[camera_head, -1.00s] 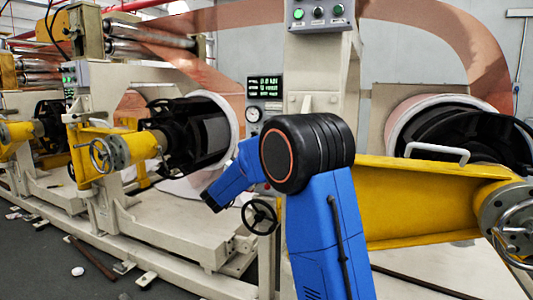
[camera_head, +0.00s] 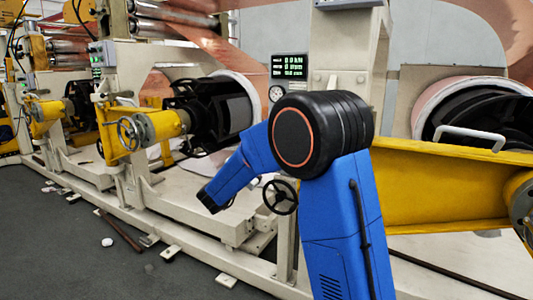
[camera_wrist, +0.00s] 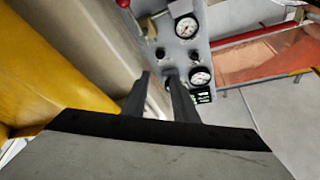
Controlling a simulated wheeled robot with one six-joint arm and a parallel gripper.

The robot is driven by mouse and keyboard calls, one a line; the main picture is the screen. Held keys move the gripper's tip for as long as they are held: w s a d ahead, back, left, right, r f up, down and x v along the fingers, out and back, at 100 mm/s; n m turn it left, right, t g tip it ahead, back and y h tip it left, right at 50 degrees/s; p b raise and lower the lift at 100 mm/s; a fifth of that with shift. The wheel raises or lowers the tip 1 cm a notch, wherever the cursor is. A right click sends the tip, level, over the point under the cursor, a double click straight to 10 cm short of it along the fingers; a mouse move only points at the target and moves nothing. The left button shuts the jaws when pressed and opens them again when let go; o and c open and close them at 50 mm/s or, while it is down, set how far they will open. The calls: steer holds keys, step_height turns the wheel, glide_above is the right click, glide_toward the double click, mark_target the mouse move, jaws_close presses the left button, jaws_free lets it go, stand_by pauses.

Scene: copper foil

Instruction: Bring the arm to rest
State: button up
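My blue arm (camera_head: 340,235) rises in the lower middle of the head view, with a large black joint at its top. A folded blue section reaches down to the left from behind that joint. My gripper (camera_wrist: 160,75) shows in the wrist view as two dark fingers with a gap between them. Nothing is held between the fingers. In the head view I cannot make out the fingers. In the wrist view, the gripper points towards a grey panel with round gauges (camera_wrist: 187,26), apart from it as far as I can tell.
Yellow machine arms (camera_head: 450,190) stand close at the right, and a yellow surface (camera_wrist: 55,75) fills the wrist view's left. A black handwheel (camera_head: 280,197) is beside my arm. Copper foil rolls (camera_head: 230,85) stand behind. The dark floor (camera_head: 60,235) at left is mostly clear, with a rod and small debris.

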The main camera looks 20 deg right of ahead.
steer(key=s+a+r+n+t+y, duration=0.1)
steer(key=a+r+n+t+y, duration=0.35)
steer(key=n+t+y, duration=0.65)
steer(key=s+a+f+n+g+y, duration=0.5)
steer(key=s+a+g+y, duration=0.15)
steer(key=s+y, duration=0.35)
steer(key=s+d+f+n+g, duration=0.1)
steer(key=s+f+g, duration=0.2)
steer(key=s, duration=0.8)
steer(key=s+d+f+n+g+h, duration=0.1)
steer(key=s+f+g, duration=0.2)
steer(key=s+f, duration=0.5)
steer(key=s+d+f+n+g, duration=0.1)
steer(key=s+f+g, duration=0.2)
steer(key=s, duration=1.3)
step_height(320, 180, down, 3)
steer(key=shift+d+f, duration=0.2)
steer(key=shift+d, duration=0.1)
